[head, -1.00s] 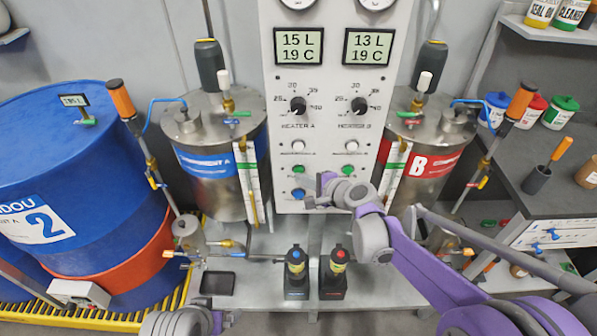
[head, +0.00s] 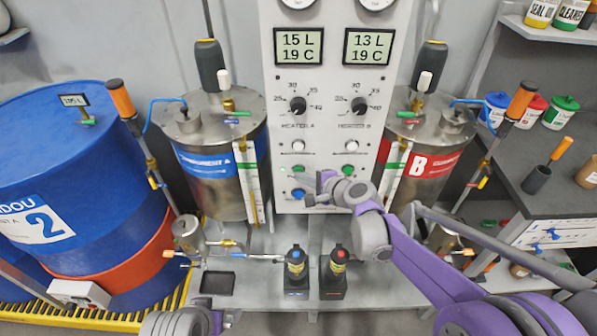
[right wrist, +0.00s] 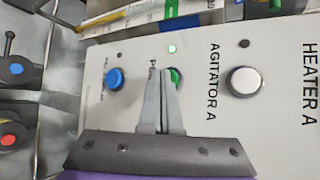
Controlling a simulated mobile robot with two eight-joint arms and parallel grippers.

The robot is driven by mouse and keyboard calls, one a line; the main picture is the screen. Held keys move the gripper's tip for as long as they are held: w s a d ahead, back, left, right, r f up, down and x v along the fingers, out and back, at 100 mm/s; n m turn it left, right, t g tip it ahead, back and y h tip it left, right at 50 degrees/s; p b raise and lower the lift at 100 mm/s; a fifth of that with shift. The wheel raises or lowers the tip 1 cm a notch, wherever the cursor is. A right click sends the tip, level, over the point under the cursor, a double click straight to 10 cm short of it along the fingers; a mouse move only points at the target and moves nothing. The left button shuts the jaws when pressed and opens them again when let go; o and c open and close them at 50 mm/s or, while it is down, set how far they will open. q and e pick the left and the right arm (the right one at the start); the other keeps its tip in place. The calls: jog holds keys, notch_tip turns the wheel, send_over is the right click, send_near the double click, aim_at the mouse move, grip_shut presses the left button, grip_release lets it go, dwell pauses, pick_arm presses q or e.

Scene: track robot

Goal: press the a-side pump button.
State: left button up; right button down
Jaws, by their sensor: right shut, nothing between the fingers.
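The white control panel (head: 325,125) stands in the middle of the head view. Its A column has a white agitator button (head: 298,147), a green button (head: 298,170) and a blue button (head: 298,194). My right gripper (head: 309,199) is shut and empty, at the panel's lower part. In the right wrist view its fingertips (right wrist: 160,72) overlap the green button (right wrist: 176,78) and partly hide it and its label. I cannot tell if they touch. A small green lamp (right wrist: 172,48) beside that button is lit. Only part of my left gripper (head: 218,321) shows at the bottom edge.
The blue button (right wrist: 114,78) and white button (right wrist: 243,81) flank the fingers closely. Two black units with a blue (head: 296,256) and a red (head: 339,255) knob stand below the panel. Tank A (head: 215,190) and tank B (head: 420,185) stand either side. A blue drum (head: 90,130) is at left.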

jog(key=shift+w, duration=0.2)
jog(key=shift+s, duration=0.45)
jog(key=s, duration=0.6)
dwell(0.5)
dwell(0.3)
jog(key=s+d+n+g+h+p, duration=0.1)
jog(key=s+d+n, duration=0.3)
jog(key=s, duration=0.4)
jog(key=s+d+n+g+h+p, duration=0.1)
jog(key=s+d+n+h, duration=0.3)
jog(key=s, duration=0.4)
jog(key=s+d+f+n+g+h+p, duration=0.1)
jog(key=s+d+n+g+h+p, duration=0.1)
jog(key=s+d+n, duration=0.3)
jog(key=s+d+h, duration=0.1)
jog(key=s+d, duration=0.1)
jog(key=s, duration=0.2)
jog(key=shift+d, duration=0.4)
jog(key=shift+s, duration=0.1)
